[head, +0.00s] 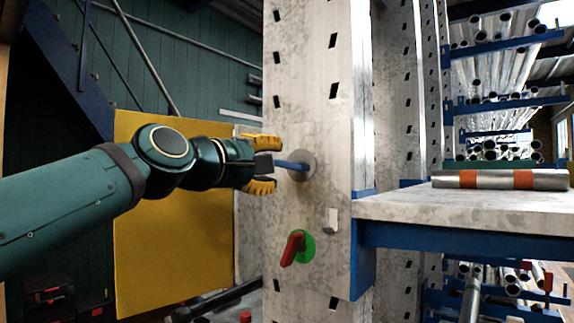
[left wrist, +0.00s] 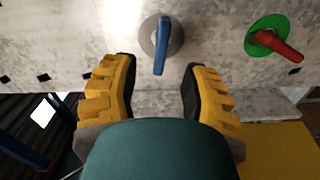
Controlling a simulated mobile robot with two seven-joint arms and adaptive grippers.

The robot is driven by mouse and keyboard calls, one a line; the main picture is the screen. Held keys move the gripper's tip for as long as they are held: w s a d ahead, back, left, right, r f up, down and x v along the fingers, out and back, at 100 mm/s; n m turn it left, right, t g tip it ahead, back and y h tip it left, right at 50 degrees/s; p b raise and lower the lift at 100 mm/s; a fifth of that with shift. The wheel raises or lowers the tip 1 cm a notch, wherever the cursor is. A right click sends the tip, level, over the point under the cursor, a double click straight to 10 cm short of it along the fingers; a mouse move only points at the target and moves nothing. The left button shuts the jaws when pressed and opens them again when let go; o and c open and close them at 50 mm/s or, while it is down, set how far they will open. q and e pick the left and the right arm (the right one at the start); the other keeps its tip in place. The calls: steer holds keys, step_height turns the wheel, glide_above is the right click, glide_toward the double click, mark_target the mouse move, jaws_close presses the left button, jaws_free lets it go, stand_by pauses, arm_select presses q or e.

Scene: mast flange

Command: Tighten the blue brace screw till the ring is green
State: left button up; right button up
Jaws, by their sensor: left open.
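The blue brace screw (head: 292,165) is a bar-shaped handle standing out from the upright mast face, with a grey ring (head: 307,158) behind it. In the left wrist view the blue handle (left wrist: 162,48) points down the picture and its ring (left wrist: 147,37) is also grey. My left gripper (head: 270,163) is open, with yellow-padded fingers above and below the handle's outer end in the head view. In the left wrist view the fingertips (left wrist: 160,64) lie on either side of that end, with gaps showing. My right gripper is not in view.
A red handle (head: 291,249) on a green ring (head: 309,246) sits below the blue screw. A small pale hook (head: 333,220) is nearby. At right, a shelf (head: 470,207) holds a metal tube with orange bands (head: 500,180). A yellow panel (head: 170,230) stands behind my left arm.

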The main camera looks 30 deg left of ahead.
mark_target(286, 165)
arm_select(q)
steer(key=shift+w, duration=0.25)
steer(key=shift+o, duration=0.3)
steer(key=shift+w+d+p, duration=0.15)
steer(key=shift+w+p, duration=0.35)
steer(key=shift+w, duration=1.05)
steer(key=shift+w+d+p, duration=0.1)
steer(key=shift+w+p, duration=0.4)
steer(key=shift+w, duration=1.05)
steer(key=shift+s, duration=0.15)
jaws_close()
